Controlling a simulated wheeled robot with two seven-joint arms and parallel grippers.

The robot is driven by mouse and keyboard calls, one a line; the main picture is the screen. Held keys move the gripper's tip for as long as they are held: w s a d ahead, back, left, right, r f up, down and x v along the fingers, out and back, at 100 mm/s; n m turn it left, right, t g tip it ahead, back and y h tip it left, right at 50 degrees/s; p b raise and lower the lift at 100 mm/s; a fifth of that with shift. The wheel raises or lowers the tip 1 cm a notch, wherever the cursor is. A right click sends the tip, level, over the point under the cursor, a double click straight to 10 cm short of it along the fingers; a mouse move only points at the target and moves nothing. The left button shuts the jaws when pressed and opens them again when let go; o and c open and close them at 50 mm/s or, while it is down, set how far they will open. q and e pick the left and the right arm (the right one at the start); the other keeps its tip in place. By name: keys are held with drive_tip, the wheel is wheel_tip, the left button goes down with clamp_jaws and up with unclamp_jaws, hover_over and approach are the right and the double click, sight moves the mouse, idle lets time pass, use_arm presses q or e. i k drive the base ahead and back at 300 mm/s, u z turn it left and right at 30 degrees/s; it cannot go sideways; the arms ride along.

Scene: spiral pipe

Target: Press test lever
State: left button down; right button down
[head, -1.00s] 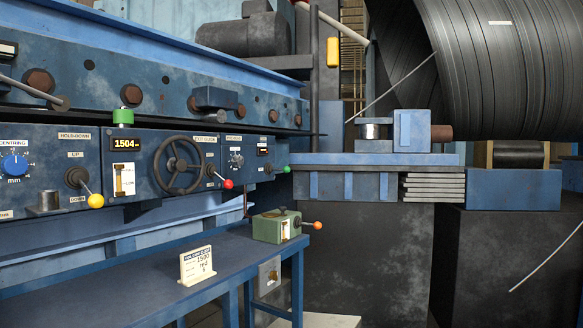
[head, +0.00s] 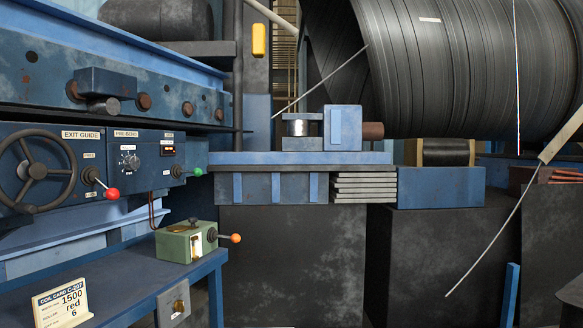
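A green box (head: 178,245) with a short lever ending in an orange knob (head: 235,238) sits on the blue bench (head: 128,285). The lever points right, roughly level. No test label is readable on it. A pale gauge window shows on the box's front. On the blue control panel (head: 78,194), another lever with a red knob (head: 112,193) slants down to the right, beside the exit guide handwheel (head: 35,171). Neither of my grippers is in view, and nothing touches the levers.
A green knob (head: 198,172) juts from the panel's end. A blue machine table (head: 290,158) stands behind the bench. A large dark spiral pipe (head: 450,70) fills the upper right.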

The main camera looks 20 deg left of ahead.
sight(198, 172)
drive_tip(key=z, duration=0.3)
drive_tip(key=i, duration=1.25)
drive_tip(key=u, duration=1)
drive_tip(key=i, duration=0.9)
drive_tip(key=u, duration=1)
